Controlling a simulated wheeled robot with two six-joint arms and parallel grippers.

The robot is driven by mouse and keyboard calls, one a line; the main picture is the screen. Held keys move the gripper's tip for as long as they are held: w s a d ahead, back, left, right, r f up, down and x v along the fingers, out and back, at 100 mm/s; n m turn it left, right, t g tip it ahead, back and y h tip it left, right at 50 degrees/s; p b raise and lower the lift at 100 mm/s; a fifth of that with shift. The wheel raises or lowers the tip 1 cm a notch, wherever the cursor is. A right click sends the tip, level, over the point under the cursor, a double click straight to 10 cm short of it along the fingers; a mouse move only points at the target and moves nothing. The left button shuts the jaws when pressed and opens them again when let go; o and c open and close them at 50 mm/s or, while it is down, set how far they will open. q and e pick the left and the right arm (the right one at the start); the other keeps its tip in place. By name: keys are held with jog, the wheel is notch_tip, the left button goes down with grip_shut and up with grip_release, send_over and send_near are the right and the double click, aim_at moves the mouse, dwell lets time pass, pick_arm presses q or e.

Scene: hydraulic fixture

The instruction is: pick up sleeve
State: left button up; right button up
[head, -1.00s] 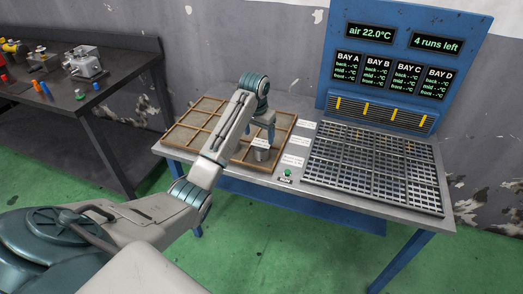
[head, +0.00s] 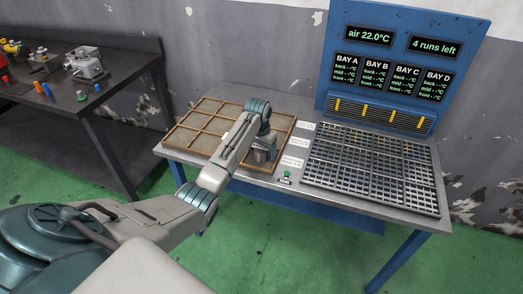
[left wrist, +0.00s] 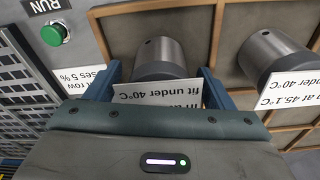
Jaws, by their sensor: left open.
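A grey metal sleeve (head: 261,156) stands in the front right part of the wooden divided tray (head: 216,107). In the left wrist view this sleeve (left wrist: 160,50) is a smooth cylinder with a small hole and a white tag reading "fit under 40°C". My left gripper (left wrist: 160,82) is open, with one blue finger to each side of the sleeve; I cannot tell whether they touch it. In the head view the left gripper (head: 264,150) is low over the tray and partly covers the sleeve. A second sleeve (left wrist: 276,50) with a "45.1°C" tag stands to the right. My right gripper is not in view.
A metal grate (head: 372,168) lies right of the tray, below the blue panel (head: 405,60) with bay readouts. A green RUN button (head: 287,173) sits at the table's front edge. A dark bench (head: 80,95) with fixtures stands at the left.

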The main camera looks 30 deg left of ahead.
pick_arm(q)
jog(key=shift+c, duration=0.5)
jog(key=c, duration=1.3)
